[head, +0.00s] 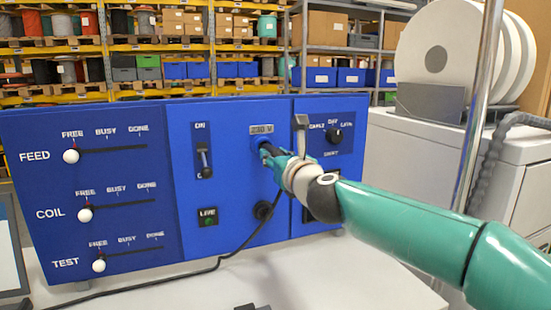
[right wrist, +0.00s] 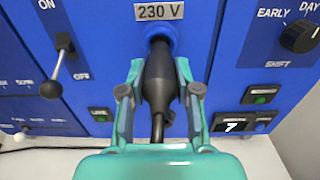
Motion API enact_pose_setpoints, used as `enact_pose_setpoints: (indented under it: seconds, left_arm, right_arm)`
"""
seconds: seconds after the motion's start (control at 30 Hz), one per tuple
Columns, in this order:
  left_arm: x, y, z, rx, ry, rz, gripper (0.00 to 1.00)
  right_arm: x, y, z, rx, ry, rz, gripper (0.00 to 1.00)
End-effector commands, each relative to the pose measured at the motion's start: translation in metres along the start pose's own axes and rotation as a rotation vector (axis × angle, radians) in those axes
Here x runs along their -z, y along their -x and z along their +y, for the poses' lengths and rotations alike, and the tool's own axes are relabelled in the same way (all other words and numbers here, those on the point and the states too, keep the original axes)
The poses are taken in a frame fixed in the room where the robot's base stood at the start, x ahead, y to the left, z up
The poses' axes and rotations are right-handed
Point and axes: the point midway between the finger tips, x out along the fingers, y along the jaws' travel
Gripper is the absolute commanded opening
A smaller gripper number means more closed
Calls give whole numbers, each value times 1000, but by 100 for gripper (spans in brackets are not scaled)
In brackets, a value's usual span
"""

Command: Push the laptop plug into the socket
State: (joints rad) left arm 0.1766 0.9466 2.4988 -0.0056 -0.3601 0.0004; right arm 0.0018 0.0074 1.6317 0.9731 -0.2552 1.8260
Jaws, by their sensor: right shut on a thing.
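The black laptop plug (right wrist: 159,78) is held between the two fingers of my right gripper (right wrist: 158,92) in the right wrist view. Its front end meets the round blue socket (right wrist: 160,31) under the "230 V" label; I cannot tell how deep it sits. In the head view, my right gripper (head: 279,160) is at the socket (head: 262,142) on the blue panel, and it mostly hides the plug (head: 267,150). A black cable (head: 225,258) hangs from there and runs left along the white table. My left gripper is out of view.
The blue panel (head: 100,185) carries FEED, COIL and TEST sliders at left. An ON/OFF lever (head: 204,158) is left of the socket. A grey-handled lever (head: 301,130) and a SHIFT knob (head: 334,135) are close on the right. White reels (head: 437,55) stand behind right.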

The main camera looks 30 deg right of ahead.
Motion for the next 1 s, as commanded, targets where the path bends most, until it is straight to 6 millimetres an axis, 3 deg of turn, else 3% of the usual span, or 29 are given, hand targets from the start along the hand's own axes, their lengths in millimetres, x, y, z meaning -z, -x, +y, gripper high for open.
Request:
enact_pose_setpoints:
  seconds: [1.0]
  left_arm:
    - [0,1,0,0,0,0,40]
  right_arm:
    - [0,-20,0,0,0,0,0]
